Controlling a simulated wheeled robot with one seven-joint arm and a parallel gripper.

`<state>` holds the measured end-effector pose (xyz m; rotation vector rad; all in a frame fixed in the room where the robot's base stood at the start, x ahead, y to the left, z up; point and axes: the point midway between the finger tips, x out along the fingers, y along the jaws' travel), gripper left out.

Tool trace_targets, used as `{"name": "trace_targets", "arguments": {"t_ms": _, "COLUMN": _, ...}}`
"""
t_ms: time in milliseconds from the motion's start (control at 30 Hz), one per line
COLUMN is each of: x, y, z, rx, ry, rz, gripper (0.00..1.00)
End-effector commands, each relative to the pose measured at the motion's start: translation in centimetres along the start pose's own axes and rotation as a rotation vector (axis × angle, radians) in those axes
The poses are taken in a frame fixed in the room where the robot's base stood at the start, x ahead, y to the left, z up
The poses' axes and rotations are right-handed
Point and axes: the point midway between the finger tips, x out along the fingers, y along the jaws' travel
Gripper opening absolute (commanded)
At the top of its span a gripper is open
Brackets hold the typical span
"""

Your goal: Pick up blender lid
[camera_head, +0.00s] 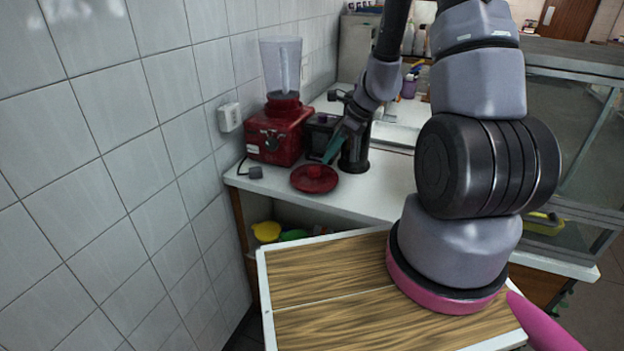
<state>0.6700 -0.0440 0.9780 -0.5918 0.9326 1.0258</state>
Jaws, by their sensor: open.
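The blender lid (315,179) is a round red disc with a raised knob. It lies on the white counter (385,196), in front of the red blender (280,130). The blender stands by the tiled wall with its clear jug upright on it. My gripper (331,158) reaches down from the upper right, with a teal finger just behind and above the lid. It is open and holds nothing that I can see. One finger is hard to make out. I cannot tell whether a fingertip touches the lid.
A small black appliance (318,135) stands right of the blender, close behind my gripper. A dark plug (255,172) lies left of the lid. A wood-grain surface (330,285) is in the foreground. A yellow bowl (266,231) sits on the shelf below. The counter right of the lid is clear.

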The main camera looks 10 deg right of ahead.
Motion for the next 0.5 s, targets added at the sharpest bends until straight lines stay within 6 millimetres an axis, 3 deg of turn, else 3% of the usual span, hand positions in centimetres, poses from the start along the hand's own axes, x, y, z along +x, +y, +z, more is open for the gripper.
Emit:
{"name": "trace_targets", "arguments": {"t_ms": 100, "x": 1.9, "y": 0.0, "z": 0.0, "rx": -0.001, "ry": -0.001, "rz": 0.003, "gripper": 0.82}}
{"name": "trace_targets", "arguments": {"t_ms": 333, "x": 3.6, "y": 0.0, "z": 0.1, "rx": -0.002, "ry": 0.0, "rz": 0.001, "gripper": 0.82}}
{"name": "trace_targets", "arguments": {"t_ms": 500, "x": 6.3, "y": -0.1, "z": 0.2, "rx": -0.001, "ry": 0.0, "rz": 0.003, "gripper": 0.82}}
